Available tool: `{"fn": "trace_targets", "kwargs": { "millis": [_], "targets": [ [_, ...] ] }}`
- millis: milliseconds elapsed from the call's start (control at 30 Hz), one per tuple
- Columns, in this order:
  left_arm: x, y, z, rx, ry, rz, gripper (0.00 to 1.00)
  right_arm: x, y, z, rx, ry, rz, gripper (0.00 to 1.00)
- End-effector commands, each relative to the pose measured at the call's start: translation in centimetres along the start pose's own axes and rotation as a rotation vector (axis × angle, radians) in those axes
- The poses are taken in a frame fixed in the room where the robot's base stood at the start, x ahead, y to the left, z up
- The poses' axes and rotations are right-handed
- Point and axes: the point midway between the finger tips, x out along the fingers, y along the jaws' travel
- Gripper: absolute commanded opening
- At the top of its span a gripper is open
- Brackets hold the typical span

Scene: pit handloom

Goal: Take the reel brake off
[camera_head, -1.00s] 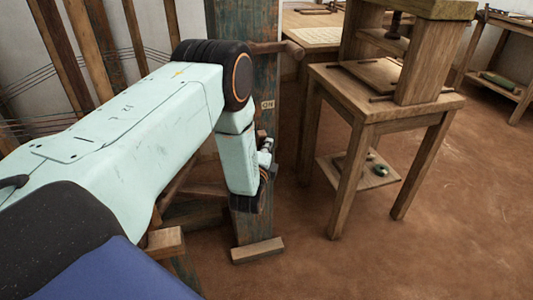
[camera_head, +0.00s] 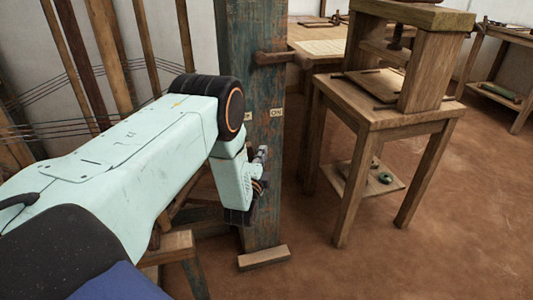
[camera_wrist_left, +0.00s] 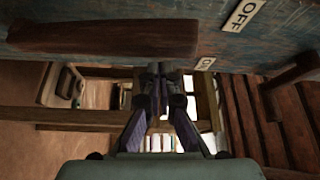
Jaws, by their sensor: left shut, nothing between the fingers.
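A worn blue-green wooden post (camera_head: 240,35) stands in the middle of the head view. A brown wooden lever (camera_head: 275,57) sticks out to the right near its top; it looks like the reel brake. A small ON label (camera_head: 277,113) is on the post below it. My left gripper (camera_head: 263,154) is shut and empty in front of the post, below the label. In the left wrist view the shut fingertips (camera_wrist_left: 159,69) are beside a thick wooden bar (camera_wrist_left: 100,38), seemingly apart from it. OFF (camera_wrist_left: 243,14) and ON labels show there. My right gripper is out of view.
A wooden stand with a press frame (camera_head: 395,115) is right of the post. Slanted wooden poles and dark cords (camera_head: 70,75) are at the left. A wooden foot block (camera_head: 264,257) lies at the post's base. Brown floor (camera_head: 430,250) is clear at the right.

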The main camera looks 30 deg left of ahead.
Motion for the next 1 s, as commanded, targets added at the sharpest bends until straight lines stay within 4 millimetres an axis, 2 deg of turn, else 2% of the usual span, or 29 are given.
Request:
{"fn": "trace_targets", "kwargs": {
  "millis": [300,1000],
  "targets": [
    [-1.1,-0.1,1.7,-0.014,0.0,-0.007,0.0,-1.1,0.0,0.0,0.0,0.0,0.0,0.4],
    [-1.5,0.1,2.4,-0.012,-0.01,-0.003,0.0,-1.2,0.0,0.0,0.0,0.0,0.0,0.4]
  ]
}}
